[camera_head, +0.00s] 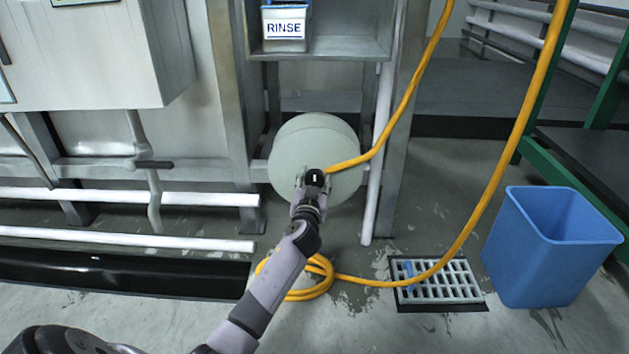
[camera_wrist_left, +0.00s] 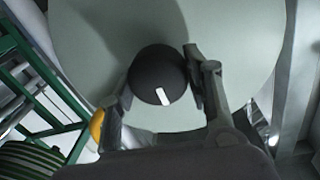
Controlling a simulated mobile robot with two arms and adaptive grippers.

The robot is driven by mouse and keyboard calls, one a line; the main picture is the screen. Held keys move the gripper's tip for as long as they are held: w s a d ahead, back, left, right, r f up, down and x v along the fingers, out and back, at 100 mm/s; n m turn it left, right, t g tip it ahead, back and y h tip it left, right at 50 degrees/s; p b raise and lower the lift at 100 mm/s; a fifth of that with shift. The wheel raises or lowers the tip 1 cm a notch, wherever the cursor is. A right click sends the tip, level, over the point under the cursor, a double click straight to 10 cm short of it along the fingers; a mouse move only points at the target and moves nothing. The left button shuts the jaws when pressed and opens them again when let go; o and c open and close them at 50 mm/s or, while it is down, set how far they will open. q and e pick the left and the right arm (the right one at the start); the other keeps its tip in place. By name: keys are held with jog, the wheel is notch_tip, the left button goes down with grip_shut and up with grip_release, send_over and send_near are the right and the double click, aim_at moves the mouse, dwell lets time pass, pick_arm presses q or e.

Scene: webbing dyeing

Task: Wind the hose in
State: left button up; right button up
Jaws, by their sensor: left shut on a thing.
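The hose reel (camera_head: 290,150) is a pale grey-green disc mounted low on the frame. It fills much of the left wrist view (camera_wrist_left: 225,40). At its face is a black round knob (camera_wrist_left: 157,75) with a white mark, which also shows in the head view (camera_head: 315,177). My left gripper (camera_head: 311,188) is shut on this knob, with a finger on either side of it in the left wrist view (camera_wrist_left: 158,88). The yellow hose (camera_head: 397,115) runs from the reel up and out at the top, hangs down at the right and lies coiled on the floor. My right gripper is not in view.
A floor drain grate (camera_head: 437,281) lies under part of the hose, with a small blue thing on it. A blue bin (camera_head: 520,262) stands at the right. A container labelled RINSE (camera_head: 285,28) sits on a shelf above the reel. White pipes (camera_head: 130,197) run along the left.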

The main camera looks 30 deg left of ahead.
pick_arm(q)
jog(key=shift+c, duration=1.1)
